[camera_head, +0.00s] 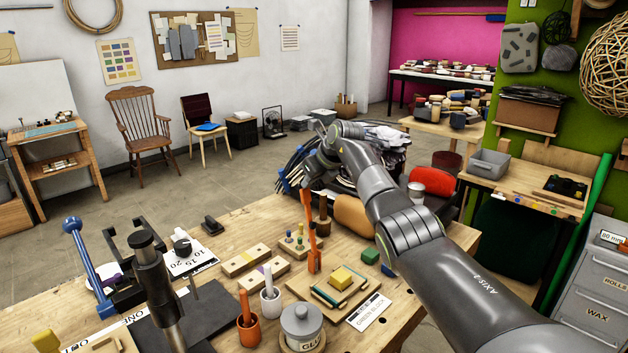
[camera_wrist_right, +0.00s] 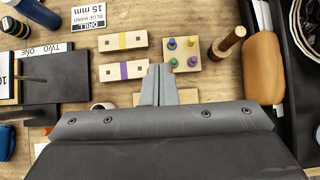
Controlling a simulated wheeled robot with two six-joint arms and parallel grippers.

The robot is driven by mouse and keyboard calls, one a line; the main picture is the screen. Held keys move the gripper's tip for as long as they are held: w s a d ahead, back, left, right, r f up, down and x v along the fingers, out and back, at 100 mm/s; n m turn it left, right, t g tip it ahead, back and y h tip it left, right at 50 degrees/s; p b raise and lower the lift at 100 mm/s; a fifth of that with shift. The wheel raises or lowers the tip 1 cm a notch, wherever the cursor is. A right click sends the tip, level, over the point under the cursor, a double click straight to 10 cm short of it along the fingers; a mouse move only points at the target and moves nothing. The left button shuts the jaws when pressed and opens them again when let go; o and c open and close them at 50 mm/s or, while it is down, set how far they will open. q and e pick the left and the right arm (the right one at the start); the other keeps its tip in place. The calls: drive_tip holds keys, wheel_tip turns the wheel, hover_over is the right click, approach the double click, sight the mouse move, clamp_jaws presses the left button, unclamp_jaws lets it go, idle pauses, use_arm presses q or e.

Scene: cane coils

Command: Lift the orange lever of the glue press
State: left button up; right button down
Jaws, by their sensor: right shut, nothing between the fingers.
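The orange lever (camera_head: 312,235) stands nearly upright on the workbench in the head view, beside a small stack of boards with a yellow block (camera_head: 341,278) on top. I cannot make out the lever in the right wrist view. My right gripper (camera_head: 309,184) reaches over the bench, close to the lever's upper end in the picture; I cannot tell whether they touch. In the right wrist view its fingers (camera_wrist_right: 159,84) are together and empty, pointing toward the peg board (camera_wrist_right: 182,54). My left gripper is not in view.
A white glue pot (camera_head: 301,326) and an orange cup (camera_head: 249,333) stand in front of the boards. A blue lever (camera_head: 88,255) stands at the bench's left.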

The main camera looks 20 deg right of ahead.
drive_tip(key=shift+a+f, duration=0.15)
drive_tip(key=shift+a, duration=0.15)
drive_tip(key=shift+w+r+b, duration=0.1)
drive_tip(key=shift+r+b, duration=0.1)
drive_tip(key=shift+b, duration=0.15)
drive_tip(key=shift+w+a, duration=0.15)
drive_tip(key=shift+w, duration=0.15)
drive_tip(key=shift+r+b, duration=0.2)
drive_tip(key=shift+b, duration=0.2)
drive_tip(key=b+v, duration=0.5)
drive_tip(key=v, duration=1.2)
drive_tip(key=shift+s+d, duration=0.5)
drive_tip(key=shift+f, duration=0.15)
